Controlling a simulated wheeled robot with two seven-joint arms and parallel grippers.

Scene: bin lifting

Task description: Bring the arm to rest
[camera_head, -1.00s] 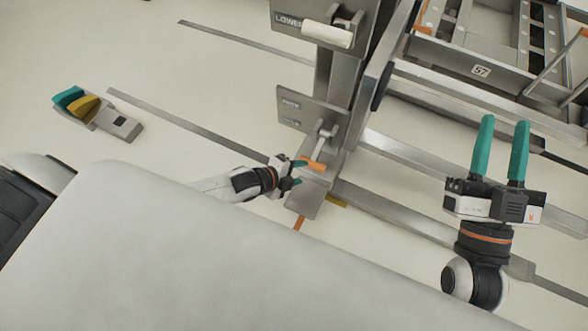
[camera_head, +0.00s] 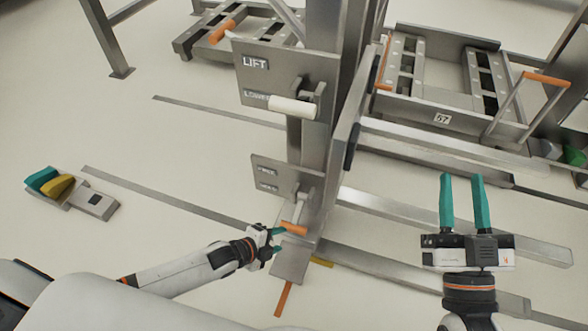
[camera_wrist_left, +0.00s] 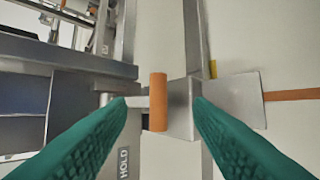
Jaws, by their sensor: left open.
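My left gripper (camera_head: 278,240) is open beside a small lever with an orange grip (camera_head: 295,229), low on the metal lift post. In the left wrist view the orange grip (camera_wrist_left: 158,102) lies ahead, between the two green fingers (camera_wrist_left: 158,125), with room on both sides. Whether a finger touches it I cannot tell. My right gripper (camera_head: 463,205) is open and empty, its green fingers pointing up in the head view, over the right side of the floor.
Above the lever is a LIFT/LOWER panel (camera_head: 262,75) with a white handle (camera_head: 293,107). A metal frame marked 57 (camera_head: 442,119) stands at upper right. A pedal unit (camera_head: 98,204) lies on the floor at left. Metal floor rails (camera_head: 200,120) cross the pale floor.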

